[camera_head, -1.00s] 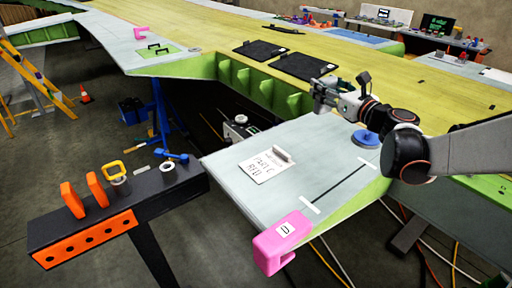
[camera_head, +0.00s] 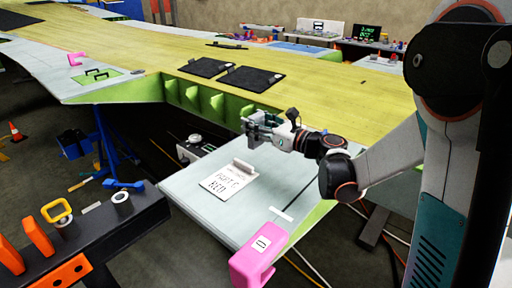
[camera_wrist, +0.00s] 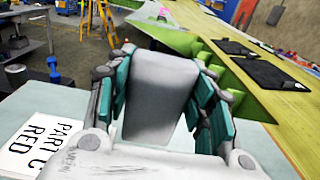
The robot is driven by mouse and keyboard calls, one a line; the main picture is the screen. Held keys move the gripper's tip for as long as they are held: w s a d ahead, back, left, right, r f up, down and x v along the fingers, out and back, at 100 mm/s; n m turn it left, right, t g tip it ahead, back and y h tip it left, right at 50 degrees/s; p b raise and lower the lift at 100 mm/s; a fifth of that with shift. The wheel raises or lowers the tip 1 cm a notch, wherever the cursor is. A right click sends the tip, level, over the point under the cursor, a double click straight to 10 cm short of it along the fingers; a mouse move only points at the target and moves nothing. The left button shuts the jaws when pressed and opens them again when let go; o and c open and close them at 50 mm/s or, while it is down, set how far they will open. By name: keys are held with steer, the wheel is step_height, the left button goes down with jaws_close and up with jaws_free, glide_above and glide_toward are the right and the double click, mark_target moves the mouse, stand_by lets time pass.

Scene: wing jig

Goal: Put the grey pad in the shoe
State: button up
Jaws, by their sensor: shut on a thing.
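The grey pad (camera_wrist: 158,100) is a smooth, light grey block in the wrist view. My gripper (camera_wrist: 166,58) is shut on it, with one teal-lined finger on each side. In the head view my gripper (camera_head: 256,128) is over the far edge of the pale wing panel (camera_head: 200,215); the pad is hard to make out there. A pink bracket (camera_head: 258,255) with a white label sits on the panel's near corner. A second pink bracket (camera_head: 75,60) stands on the far wing's left edge. I cannot tell which thing is the shoe.
A sign (camera_head: 228,184) reading "PART C RED" lies on the panel. A dark bench (camera_head: 110,225) with orange parts and a yellow-framed item stands at the left. Black mats (camera_head: 252,79) lie on the yellow-green wing (camera_head: 330,85). Green ribs line its near edge.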

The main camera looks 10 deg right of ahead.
mark_target(259, 142)
steer(key=shift+f+b, duration=0.9)
steer(key=shift+f, duration=2.2)
steer(key=shift+f, duration=0.1)
steer(key=o, duration=1.2)
